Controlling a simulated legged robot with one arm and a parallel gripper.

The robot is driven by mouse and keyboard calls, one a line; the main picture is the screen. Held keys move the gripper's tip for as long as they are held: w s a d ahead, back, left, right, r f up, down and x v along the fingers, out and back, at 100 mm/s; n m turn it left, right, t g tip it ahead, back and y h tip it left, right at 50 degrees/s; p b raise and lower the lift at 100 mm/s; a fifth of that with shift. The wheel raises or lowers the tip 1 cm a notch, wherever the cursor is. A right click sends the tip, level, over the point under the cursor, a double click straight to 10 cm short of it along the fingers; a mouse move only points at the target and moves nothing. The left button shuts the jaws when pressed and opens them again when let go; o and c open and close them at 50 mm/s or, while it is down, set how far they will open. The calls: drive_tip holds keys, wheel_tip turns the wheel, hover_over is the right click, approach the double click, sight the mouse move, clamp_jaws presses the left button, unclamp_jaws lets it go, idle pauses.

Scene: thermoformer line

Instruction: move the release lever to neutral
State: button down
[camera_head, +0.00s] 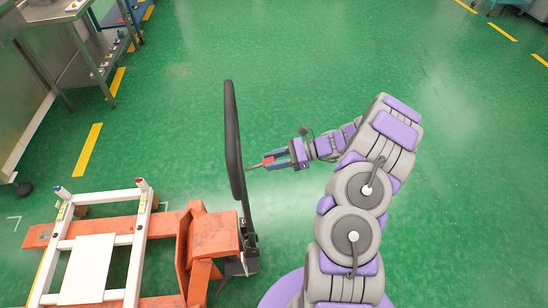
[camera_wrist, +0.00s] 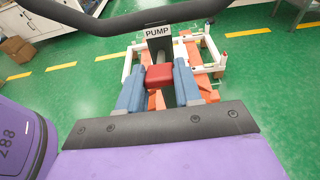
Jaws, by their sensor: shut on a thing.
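The release lever (camera_head: 256,166) is a thin rod with a red grip, beside the black handle (camera_head: 232,140) of an orange pallet jack (camera_head: 214,236). In the wrist view, its red grip (camera_wrist: 159,76) sits between the two blue-grey fingers, below a PUMP label (camera_wrist: 158,32). My gripper (camera_head: 270,160) reaches in from the right and is shut on the red grip. It also shows in the wrist view (camera_wrist: 160,88). The lever's exact position setting cannot be read.
A white frame (camera_head: 138,243) rests on the jack's orange forks at the lower left. A steel table (camera_head: 75,50) stands at the upper left. The green floor behind the handle is clear.

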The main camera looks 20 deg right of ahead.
drive_tip(key=shift+d+f, duration=0.3)
drive_tip(key=shift+f, duration=0.65)
drive_tip(key=shift+f+b, duration=0.3)
drive_tip(key=shift+f, duration=0.2)
drive_tip(key=c, duration=1)
unclamp_jaws()
drive_tip(key=shift+d+f, duration=0.1)
drive_tip(key=o, duration=0.3)
drive_tip(key=shift+p+v, duration=1.6)
drive_tip(key=shift+v, duration=1.85)
